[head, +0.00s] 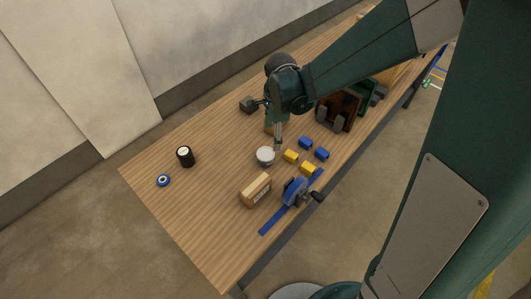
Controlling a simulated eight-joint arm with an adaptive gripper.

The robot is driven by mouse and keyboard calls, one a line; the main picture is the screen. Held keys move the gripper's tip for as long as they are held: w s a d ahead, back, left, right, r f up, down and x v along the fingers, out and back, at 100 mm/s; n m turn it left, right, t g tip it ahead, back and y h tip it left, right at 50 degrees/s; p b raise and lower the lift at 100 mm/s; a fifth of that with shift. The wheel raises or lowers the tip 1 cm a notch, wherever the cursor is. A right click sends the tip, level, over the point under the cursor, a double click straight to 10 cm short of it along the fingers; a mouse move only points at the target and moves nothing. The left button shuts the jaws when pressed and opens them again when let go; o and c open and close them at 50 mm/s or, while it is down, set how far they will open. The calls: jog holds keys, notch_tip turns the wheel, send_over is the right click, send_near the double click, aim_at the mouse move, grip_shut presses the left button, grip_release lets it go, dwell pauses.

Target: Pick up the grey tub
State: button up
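A small round light-grey tub (265,156) stands on the wooden table (215,195), near the middle of its length. My gripper (278,147) points down just beside the tub, to its upper right in the head view. Its fingertips are small here and seen edge-on, so I cannot tell whether they are apart or together. I also cannot tell whether they touch the tub. The tub's top and near side show clearly.
Blue and yellow blocks (291,156) lie right of the tub. A cardboard box (256,190) and a blue clamp-like tool (295,190) are nearer the front edge. A black jar (185,156) and a blue ring (163,180) stand left.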

aim_at(266, 153)
jog(key=a+f, duration=0.1)
jog(key=f, duration=0.1)
jog(key=a+f+m, duration=0.1)
jog(key=f, duration=0.1)
jog(key=w+f+m, duration=0.1)
jog(key=f, duration=0.1)
jog(key=shift+a+f+g, duration=0.15)
jog(key=shift+a+g, duration=0.25)
jog(key=shift+f+b, duration=0.3)
jog(key=shift+f, duration=1)
jog(key=shift+a+f, duration=0.2)
jog(key=shift+f, duration=2.4)
jog(key=shift+c, duration=0.4)
jog(key=c, duration=0.8)
